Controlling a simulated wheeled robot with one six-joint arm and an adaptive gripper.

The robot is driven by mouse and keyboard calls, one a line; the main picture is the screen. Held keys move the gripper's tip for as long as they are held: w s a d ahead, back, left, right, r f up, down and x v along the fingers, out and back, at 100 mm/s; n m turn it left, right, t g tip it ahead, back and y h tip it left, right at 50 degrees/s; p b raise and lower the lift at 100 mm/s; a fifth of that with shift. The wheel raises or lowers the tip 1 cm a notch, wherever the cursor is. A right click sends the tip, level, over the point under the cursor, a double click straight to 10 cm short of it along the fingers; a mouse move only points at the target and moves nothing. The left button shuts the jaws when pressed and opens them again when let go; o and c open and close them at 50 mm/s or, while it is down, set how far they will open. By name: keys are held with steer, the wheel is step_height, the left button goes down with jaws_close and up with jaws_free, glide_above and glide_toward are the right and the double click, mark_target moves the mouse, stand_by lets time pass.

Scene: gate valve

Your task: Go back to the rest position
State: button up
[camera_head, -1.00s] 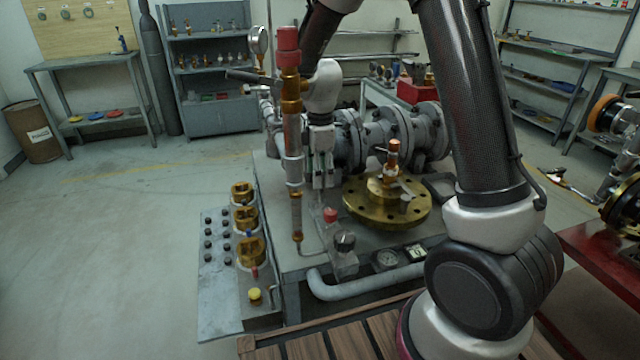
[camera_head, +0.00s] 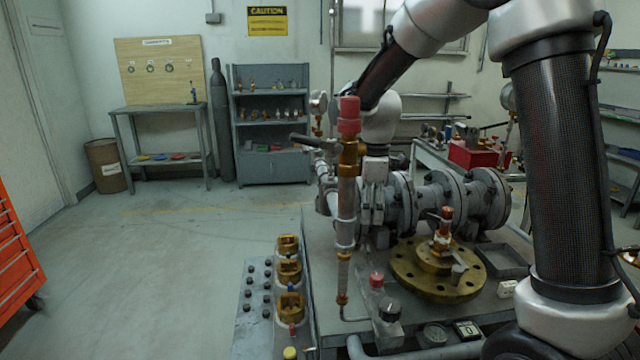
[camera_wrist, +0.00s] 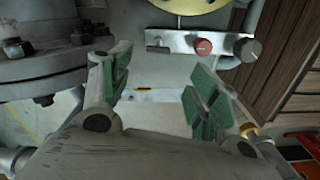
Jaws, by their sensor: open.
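My gripper (camera_head: 373,215) hangs pointing down over the grey bench, just behind and right of the upright copper pipe with the red cap (camera_head: 348,125). The pipe partly covers it in the head view. In the wrist view my gripper (camera_wrist: 160,82) is open, with its green pads well apart and nothing between them. The brass flange with its upright stem (camera_head: 438,268) lies on the bench to the right of my gripper. Its edge also shows at the top of the wrist view (camera_wrist: 188,4).
Grey flanged piping (camera_head: 440,200) runs close behind my gripper; a bolted flange (camera_wrist: 45,65) shows at left in the wrist view. A control block with red and black knobs (camera_head: 388,312) stands at the bench front. Brass fittings (camera_head: 289,272) stand left. Floor farther left is clear.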

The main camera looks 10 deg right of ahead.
steer(key=s+d+r+m+t, duration=0.1)
steer(key=s+d+r+m, duration=0.2)
steer(key=s+d+m, duration=0.2)
steer(key=s+d+r+m+t, duration=0.2)
steer(key=s+d+r+m, duration=0.2)
steer(key=s, duration=0.8)
steer(key=s+d+r+m+t, duration=0.1)
steer(key=s+d+r+m, duration=0.3)
steer(key=s, duration=0.5)
steer(key=shift+s+d+r+m, duration=0.15)
steer(key=shift+d+r+m, duration=0.05)
steer(key=shift+d+m, duration=0.75)
steer(key=shift+a, duration=0.15)
